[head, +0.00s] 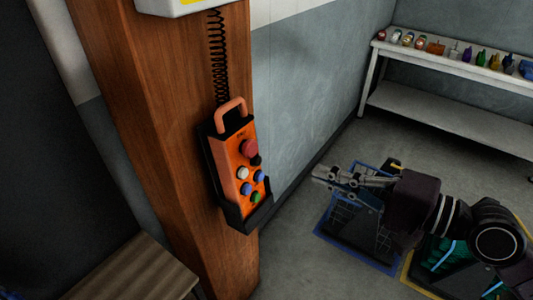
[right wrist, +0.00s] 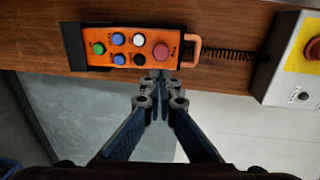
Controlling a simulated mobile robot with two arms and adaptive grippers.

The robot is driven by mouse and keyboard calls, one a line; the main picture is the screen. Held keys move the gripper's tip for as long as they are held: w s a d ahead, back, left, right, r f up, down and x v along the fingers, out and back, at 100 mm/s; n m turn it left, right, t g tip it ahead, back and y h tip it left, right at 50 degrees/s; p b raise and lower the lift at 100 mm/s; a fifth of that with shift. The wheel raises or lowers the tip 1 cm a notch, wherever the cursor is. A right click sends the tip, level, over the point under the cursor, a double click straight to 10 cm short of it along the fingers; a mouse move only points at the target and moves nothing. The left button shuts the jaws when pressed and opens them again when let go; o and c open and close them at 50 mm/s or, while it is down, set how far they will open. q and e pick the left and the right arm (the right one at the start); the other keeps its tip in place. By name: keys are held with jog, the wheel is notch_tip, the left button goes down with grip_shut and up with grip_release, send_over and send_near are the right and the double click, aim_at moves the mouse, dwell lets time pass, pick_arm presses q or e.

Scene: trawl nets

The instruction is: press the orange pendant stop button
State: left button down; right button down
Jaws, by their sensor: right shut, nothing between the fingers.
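The orange pendant (head: 243,165) sits in a black holder on a wooden post. Its large round red stop button (head: 249,148) is near the top, above smaller black, white, blue and green buttons. In the right wrist view the pendant (right wrist: 95,48) lies sideways, with the red button (right wrist: 160,51) near its handle end. My right gripper (head: 318,174) is shut and empty, to the right of the pendant and apart from it in the head view. In the wrist view its fingertips (right wrist: 156,80) appear just below the red button. My left gripper is out of view.
A coiled black cord (head: 217,60) runs up to a pale box (head: 180,5); the wrist view shows another red button (right wrist: 314,48) on that box. A wooden bench (head: 135,270) stands lower left. A shelf table (head: 450,65) with small items is far right. Crates stand on the floor below my arm.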

jog(key=shift+a+r, duration=0.1)
dwell(0.3)
jog(key=p, duration=0.6)
send_near(253, 149)
jog(key=x, duration=0.6)
jog(key=shift+w, duration=0.1)
jog(key=shift+w+a+f, duration=0.2)
jog(key=shift+a+f, duration=0.1)
jog(key=shift+a, duration=0.05)
jog(key=shift+w+a+r+p, duration=0.1)
jog(key=shift+w+a+p, duration=0.35)
jog(key=shift+a+p, duration=0.15)
jog(key=shift+s, duration=0.1)
